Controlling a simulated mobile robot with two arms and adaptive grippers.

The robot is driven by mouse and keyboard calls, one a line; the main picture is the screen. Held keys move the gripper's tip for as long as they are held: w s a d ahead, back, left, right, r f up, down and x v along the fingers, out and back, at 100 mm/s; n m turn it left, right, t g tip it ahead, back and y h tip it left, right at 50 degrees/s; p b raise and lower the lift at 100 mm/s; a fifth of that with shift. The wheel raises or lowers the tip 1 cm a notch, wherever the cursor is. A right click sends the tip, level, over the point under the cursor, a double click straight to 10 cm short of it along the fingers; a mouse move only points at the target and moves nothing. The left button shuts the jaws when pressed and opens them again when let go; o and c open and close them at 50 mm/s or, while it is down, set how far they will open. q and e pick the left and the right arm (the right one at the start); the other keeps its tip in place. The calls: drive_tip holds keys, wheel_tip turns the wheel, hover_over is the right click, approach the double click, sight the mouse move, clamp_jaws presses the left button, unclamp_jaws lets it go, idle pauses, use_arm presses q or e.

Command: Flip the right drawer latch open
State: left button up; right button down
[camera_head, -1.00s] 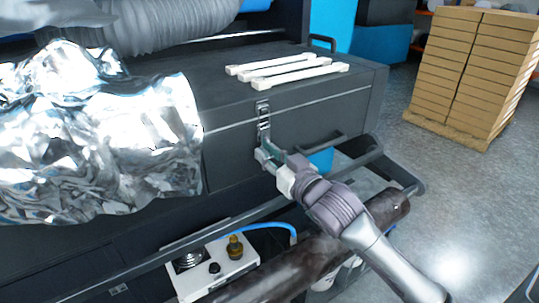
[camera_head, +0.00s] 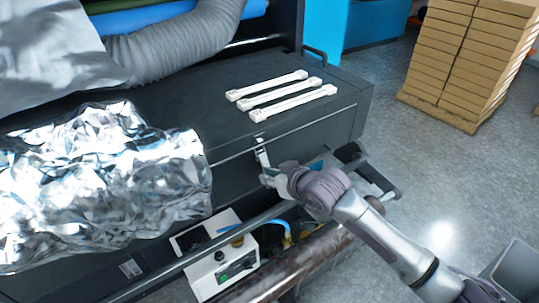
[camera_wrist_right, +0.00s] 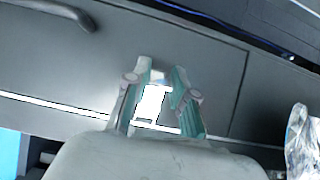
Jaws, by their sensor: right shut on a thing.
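The right drawer latch (camera_head: 261,153) is a small bright metal clasp on the front of the dark grey drawer box (camera_head: 310,128), just below the lid seam. My right gripper (camera_head: 267,180) is at the latch's lower end and covers part of it. In the right wrist view, the bright latch (camera_wrist_right: 151,102) lies between the two teal-padded fingers of my right gripper (camera_wrist_right: 156,88), which are shut on it. The exact contact is hard to make out. My left gripper is not in view.
Three white bars (camera_head: 283,96) lie on the box top. Crumpled silver foil (camera_head: 110,180) covers the left side. A rail (camera_head: 215,240) and a white control unit (camera_head: 218,262) are below. Stacked cartons (camera_head: 465,60) stand at the far right, with clear floor before them.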

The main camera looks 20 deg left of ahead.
drive_tip(key=shift+s+d+r+g+h+p, duration=0.1)
drive_tip(key=shift+r+g+h+p, duration=0.15)
drive_tip(key=shift+r+h+p, duration=0.15)
drive_tip(key=shift+s+d+r+g+h+p, duration=0.1)
drive_tip(key=shift+r+g+h+p, duration=0.2)
drive_tip(key=shift+r+p, duration=0.15)
drive_tip(key=shift+g+h, duration=0.35)
drive_tip(key=shift+h, duration=0.05)
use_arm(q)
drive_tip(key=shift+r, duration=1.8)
use_arm(e)
drive_tip(key=shift+s+d+r+g+h, duration=0.2)
drive_tip(key=shift+r+g+h, duration=0.55)
drive_tip(key=shift+g+h, duration=0.4)
drive_tip(key=shift+s+d+r+g+h, duration=0.15)
drive_tip(key=shift+r+g+h, duration=0.65)
drive_tip(key=shift+h, duration=0.65)
drive_tip(key=shift+w, duration=0.1)
drive_tip(key=c, duration=1)
unclamp_jaws()
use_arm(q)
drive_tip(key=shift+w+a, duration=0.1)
use_arm(e)
drive_tip(key=shift+o, duration=0.2)
